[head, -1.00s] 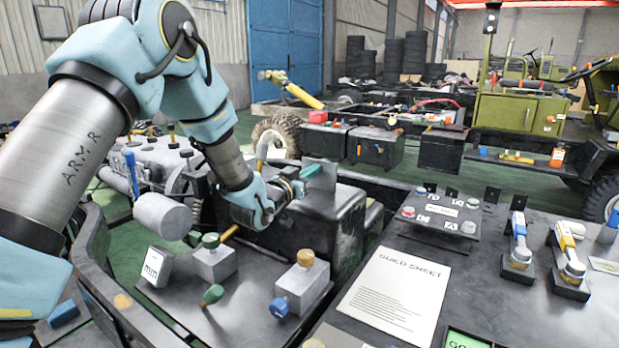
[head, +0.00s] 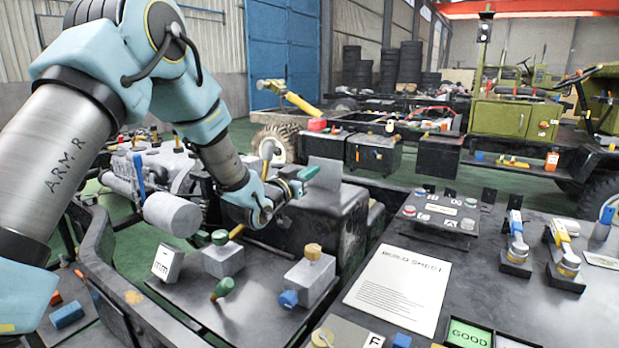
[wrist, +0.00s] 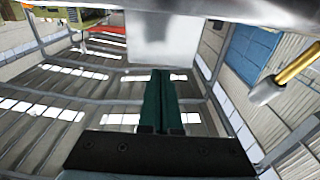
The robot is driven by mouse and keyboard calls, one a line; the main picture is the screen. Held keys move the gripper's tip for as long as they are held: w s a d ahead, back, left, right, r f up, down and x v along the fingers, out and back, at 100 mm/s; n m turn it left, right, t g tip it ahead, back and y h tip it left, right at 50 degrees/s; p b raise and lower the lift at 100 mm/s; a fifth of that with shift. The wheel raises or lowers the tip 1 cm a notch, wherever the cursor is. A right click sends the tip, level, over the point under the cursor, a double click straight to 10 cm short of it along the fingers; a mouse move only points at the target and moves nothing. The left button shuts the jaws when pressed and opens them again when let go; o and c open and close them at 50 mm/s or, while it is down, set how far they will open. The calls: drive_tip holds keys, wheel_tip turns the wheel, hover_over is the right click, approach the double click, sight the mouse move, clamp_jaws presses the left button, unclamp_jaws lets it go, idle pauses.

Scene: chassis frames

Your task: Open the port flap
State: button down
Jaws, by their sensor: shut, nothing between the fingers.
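A grey plate (head: 326,171), which looks like the port flap, stands raised on the dark box-shaped housing (head: 335,215) just beyond my gripper. In the wrist view a pale grey panel (wrist: 157,40), likely the same flap, hangs above the fingertips. My gripper (head: 307,174) has green fingers, shut together and empty, pointing right beside the flap's lower left. The closed fingers also show in the wrist view (wrist: 160,100). I cannot tell whether they touch the flap. The flap's hinge and the port opening are hidden.
Grey blocks with green, yellow and blue knobs (head: 309,275) stand on the near plate. A pale lever (head: 267,150) rises close to my wrist. The bench at right holds a build sheet (head: 398,290), a button panel (head: 440,212) and yellow-and-blue tools (head: 565,255).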

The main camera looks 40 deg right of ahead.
drive_tip(key=r+b+v, duration=0.2)
drive_tip(key=b+v, duration=0.1)
drive_tip(key=v, duration=0.7)
drive_tip(key=w+a+f+n+t+y+p, duration=0.25)
drive_tip(key=w+a+y, duration=0.25)
drive_tip(key=w+a, duration=0.45)
drive_tip(key=w+a+f+n+y, duration=0.1)
drive_tip(key=a+n+y, duration=0.15)
drive_tip(key=a, duration=0.55)
drive_tip(key=w+a+f+n+y+p, duration=0.1)
drive_tip(key=a+y, duration=0.2)
drive_tip(key=a, duration=0.4)
drive_tip(key=w+a+f+n+y, duration=0.2)
drive_tip(key=a+y, duration=0.1)
drive_tip(key=a, duration=0.5)
drive_tip(key=s+a+n+g+y+p, duration=0.1)
drive_tip(key=s+a+n+g+y, duration=0.1)
drive_tip(key=s+a, duration=0.5)
drive_tip(key=s+a+n+g+y+p, duration=0.1)
drive_tip(key=s+a+n+g+y, duration=0.1)
drive_tip(key=s+a, duration=0.5)
drive_tip(key=a+n+g, duration=0.1)
drive_tip(key=a, duration=0.4)
drive_tip(key=shift+f+n+g, duration=0.25)
drive_tip(key=shift+n+g, duration=0.1)
drive_tip(key=shift+n, duration=0.05)
drive_tip(key=c, duration=1.6)
unclamp_jaws()
